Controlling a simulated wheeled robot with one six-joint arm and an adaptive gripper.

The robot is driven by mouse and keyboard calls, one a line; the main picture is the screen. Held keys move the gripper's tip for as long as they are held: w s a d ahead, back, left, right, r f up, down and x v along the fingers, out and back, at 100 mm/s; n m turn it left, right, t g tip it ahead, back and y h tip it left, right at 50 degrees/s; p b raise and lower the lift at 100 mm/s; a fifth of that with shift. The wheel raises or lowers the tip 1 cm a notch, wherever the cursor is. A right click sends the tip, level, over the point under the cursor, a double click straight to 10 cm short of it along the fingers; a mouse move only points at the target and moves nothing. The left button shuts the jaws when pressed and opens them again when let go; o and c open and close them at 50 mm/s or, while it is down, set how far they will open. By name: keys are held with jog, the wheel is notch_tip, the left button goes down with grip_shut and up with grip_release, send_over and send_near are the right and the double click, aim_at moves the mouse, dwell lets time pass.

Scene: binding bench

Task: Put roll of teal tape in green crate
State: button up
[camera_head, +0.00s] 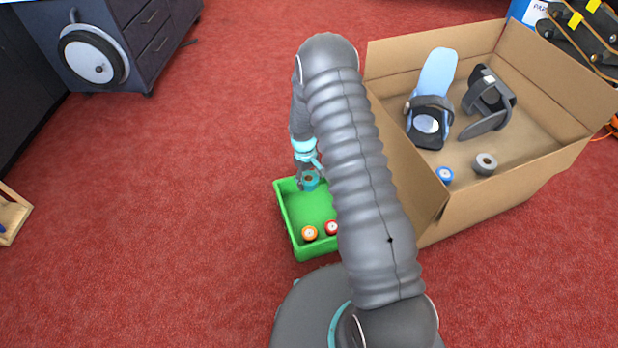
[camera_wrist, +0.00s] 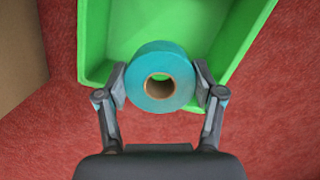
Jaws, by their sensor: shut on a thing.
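The roll of teal tape (camera_wrist: 160,62) with its brown core is between the fingers of my gripper (camera_wrist: 160,95) in the wrist view, and both fingers press on its sides. The teal roll also shows in the head view (camera_head: 310,181), at the far end of the green crate. The green crate (camera_head: 290,222) stands on the red floor, partly hidden by my arm. In the wrist view the roll overlaps the near edge of the green crate (camera_wrist: 95,40). I cannot tell how high the roll is above the crate's floor.
An orange roll (camera_head: 310,233) and a red roll (camera_head: 332,227) lie in the crate's near end. A large cardboard box (camera_head: 480,205) at right holds a blue roll (camera_head: 445,175), a grey roll (camera_head: 485,163) and bindings. Red carpet left of the crate is clear.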

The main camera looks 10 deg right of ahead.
aim_at(310, 205)
jog(key=shift+f+b, duration=4.6)
jog(key=shift+f, duration=1.75)
jog(key=o, duration=1.3)
jog(key=shift+c, duration=0.2)
jog(key=shift+r+p, duration=5.3)
jog(key=shift+r, duration=4.7)
